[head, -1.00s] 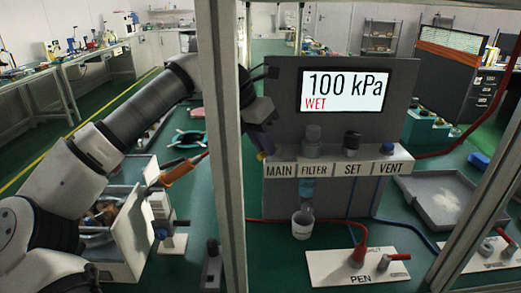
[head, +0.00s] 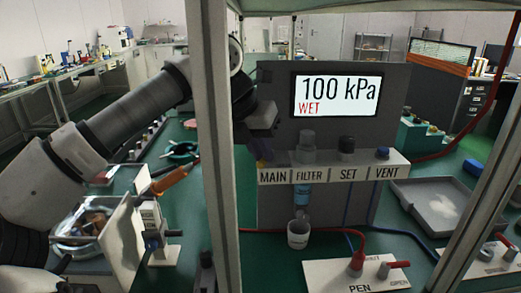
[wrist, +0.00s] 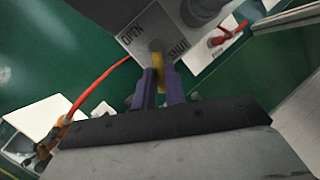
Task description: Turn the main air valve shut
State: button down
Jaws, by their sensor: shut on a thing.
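The main air valve's yellow handle (wrist: 159,75) shows in the wrist view, on a grey plate lettered OPEN on the left and SHUT on the right. My gripper (wrist: 158,88) is shut on this handle, with one purple finger on each side of it. The handle's pivot end lies between the two words; its exact angle is hard to judge. In the head view, my gripper (head: 263,150) is above the MAIN label (head: 273,176), at the panel's left end, and mostly hides the valve. The display (head: 337,95) reads 100 kPa and WET.
A frame post (head: 214,150) stands close to my arm. FILTER, SET and VENT fittings (head: 382,154) line the shelf to the right. A white PEN plate (head: 357,275) with a red lever and a grey tray (head: 440,205) lie right.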

jog(key=c, duration=1.5)
grip_release()
jog(key=shift+o, duration=0.2)
